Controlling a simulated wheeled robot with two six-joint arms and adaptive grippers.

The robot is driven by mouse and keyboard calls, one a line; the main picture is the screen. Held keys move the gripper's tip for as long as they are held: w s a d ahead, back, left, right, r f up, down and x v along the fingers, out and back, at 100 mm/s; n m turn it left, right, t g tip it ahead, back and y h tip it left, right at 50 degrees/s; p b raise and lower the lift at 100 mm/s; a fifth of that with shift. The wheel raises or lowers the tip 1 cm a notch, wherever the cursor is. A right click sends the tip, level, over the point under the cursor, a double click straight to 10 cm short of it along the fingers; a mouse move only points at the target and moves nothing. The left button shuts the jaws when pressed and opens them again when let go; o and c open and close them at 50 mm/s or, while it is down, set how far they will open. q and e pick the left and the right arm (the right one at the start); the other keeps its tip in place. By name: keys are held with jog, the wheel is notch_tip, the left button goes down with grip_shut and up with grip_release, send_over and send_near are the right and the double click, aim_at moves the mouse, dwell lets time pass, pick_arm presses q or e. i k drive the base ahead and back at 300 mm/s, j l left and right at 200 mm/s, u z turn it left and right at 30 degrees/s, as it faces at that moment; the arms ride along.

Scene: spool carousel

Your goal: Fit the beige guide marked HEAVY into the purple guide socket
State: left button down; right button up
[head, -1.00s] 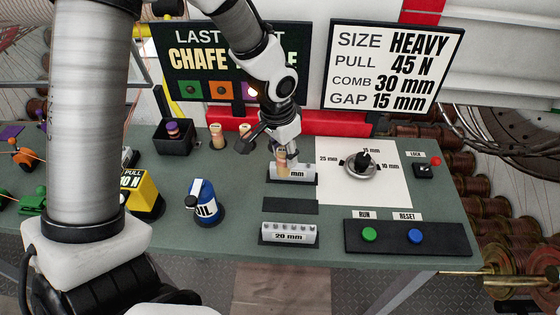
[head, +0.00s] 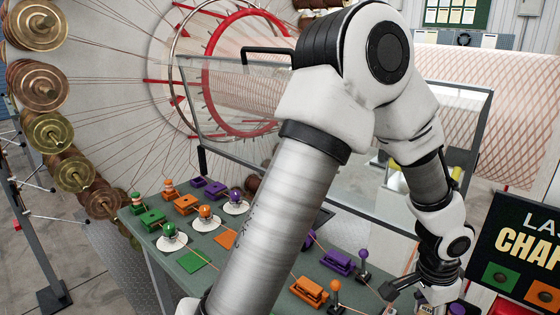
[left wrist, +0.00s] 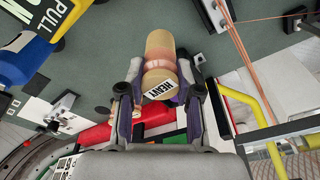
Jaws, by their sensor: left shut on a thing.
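My left gripper (left wrist: 160,88) is shut on a beige guide (left wrist: 160,48), whose white label reads HEAVY in the left wrist view. The guide sticks out past the fingertips. In the head view my left gripper (head: 428,288) is near the bottom edge, right of the purple parts, and only a bit of the guide shows. A purple block (head: 337,262) and a purple-knobbed lever (head: 363,262) are on the table. Farther left are a purple part on a white disc (head: 236,205) and another purple block (head: 214,190). I cannot tell which purple part is the guide socket. My right gripper is not in view.
Orange block (head: 309,290), orange lever (head: 334,292) and several green and orange parts share the table (head: 180,266). My left arm hides the table's middle. A dark sign (head: 520,250) stands at right.

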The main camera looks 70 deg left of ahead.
aim_at(212, 242)
jog(key=k+j+u, duration=0.1)
jog(key=j, duration=0.45)
jog(key=k+j, duration=0.15)
jog(key=j, duration=0.4)
jog(key=k+j+u, duration=0.15)
jog(key=j, duration=0.4)
jog(key=k+j, duration=0.1)
jog(key=j, duration=0.45)
jog(key=k+j+u, duration=0.15)
jog(key=j, duration=1.8)
jog(key=i, duration=0.05)
